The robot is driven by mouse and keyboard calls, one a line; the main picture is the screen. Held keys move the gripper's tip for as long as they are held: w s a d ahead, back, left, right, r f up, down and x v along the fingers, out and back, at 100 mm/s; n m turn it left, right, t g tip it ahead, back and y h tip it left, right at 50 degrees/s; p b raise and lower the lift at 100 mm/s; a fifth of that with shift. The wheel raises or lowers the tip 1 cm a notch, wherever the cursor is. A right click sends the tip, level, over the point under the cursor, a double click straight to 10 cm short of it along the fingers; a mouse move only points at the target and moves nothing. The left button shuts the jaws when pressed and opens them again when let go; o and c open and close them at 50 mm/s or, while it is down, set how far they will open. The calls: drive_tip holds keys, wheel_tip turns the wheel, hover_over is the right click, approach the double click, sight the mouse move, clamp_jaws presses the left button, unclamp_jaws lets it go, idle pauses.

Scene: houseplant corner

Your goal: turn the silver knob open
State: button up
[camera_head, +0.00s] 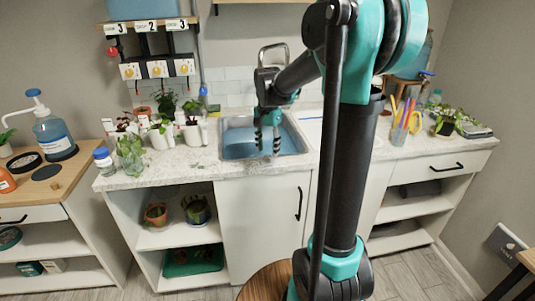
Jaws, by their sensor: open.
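My gripper (267,148) points down over the blue sink basin (233,140), its two dark fingers apart with nothing seen between them. A grey metal faucet (284,46) with a squared loop spout rises behind the sink, just above and behind my gripper. My wrist and forearm cover the faucet's lower part. I cannot make out a separate silver knob; it may be hidden behind my arm or too small to tell.
Potted plants (163,137) stand on the counter (150,175) left of the sink. A cup of coloured tools (400,133) and a leafy plant (450,122) stand on the right. My arm blocks the centre right. Three numbered units (157,69) hang at upper left.

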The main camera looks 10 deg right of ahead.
sight(268, 159)
drive_tip(key=shift+f, duration=1.25)
drive_tip(key=shift+c, duration=0.2)
clamp_jaws()
